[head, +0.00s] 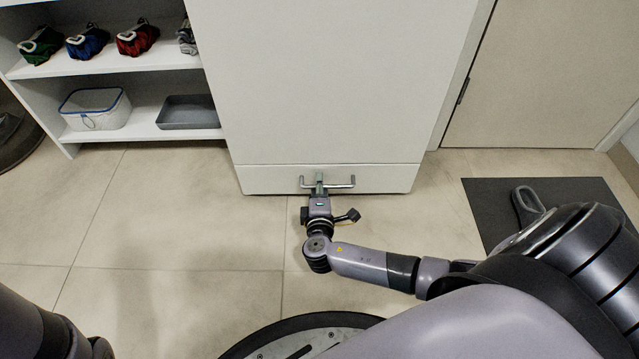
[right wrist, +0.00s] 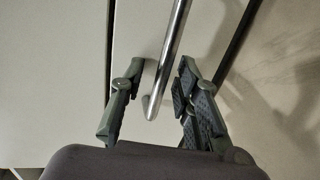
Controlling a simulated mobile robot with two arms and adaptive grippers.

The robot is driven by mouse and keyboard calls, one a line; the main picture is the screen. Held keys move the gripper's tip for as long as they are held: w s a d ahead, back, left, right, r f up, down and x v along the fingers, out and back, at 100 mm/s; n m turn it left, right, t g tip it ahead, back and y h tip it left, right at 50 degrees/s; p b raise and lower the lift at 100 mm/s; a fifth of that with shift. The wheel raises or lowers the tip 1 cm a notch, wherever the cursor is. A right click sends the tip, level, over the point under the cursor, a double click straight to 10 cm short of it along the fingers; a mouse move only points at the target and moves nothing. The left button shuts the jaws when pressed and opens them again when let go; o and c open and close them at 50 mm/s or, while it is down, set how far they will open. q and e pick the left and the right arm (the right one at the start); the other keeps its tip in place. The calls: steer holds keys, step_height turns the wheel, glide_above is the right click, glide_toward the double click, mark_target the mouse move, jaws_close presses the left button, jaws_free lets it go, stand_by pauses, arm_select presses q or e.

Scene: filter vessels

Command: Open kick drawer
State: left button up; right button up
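The kick drawer (head: 270,180) is the low white front at the foot of the tall white cabinet. It looks closed, about flush with the panel above. Its silver bar handle (head: 343,186) runs horizontally across the front. My right gripper (head: 320,184) is at the handle, left of its middle. In the right wrist view the handle bar (right wrist: 168,62) passes between the two fingers of the right gripper (right wrist: 155,92). The fingers stand apart, with a visible gap on both sides of the bar. My left gripper is not in view; only part of the left arm shows at bottom left.
A white shelf (head: 140,135) at left holds a white basket (head: 95,112), a grey tray (head: 188,114) and several coloured bundles. A dark mat (head: 590,190) with a dark looped item lies at right. The tiled floor before the drawer (head: 190,225) is clear except for my arm.

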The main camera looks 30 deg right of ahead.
steer(key=shift+c, duration=0.5)
jaws_close()
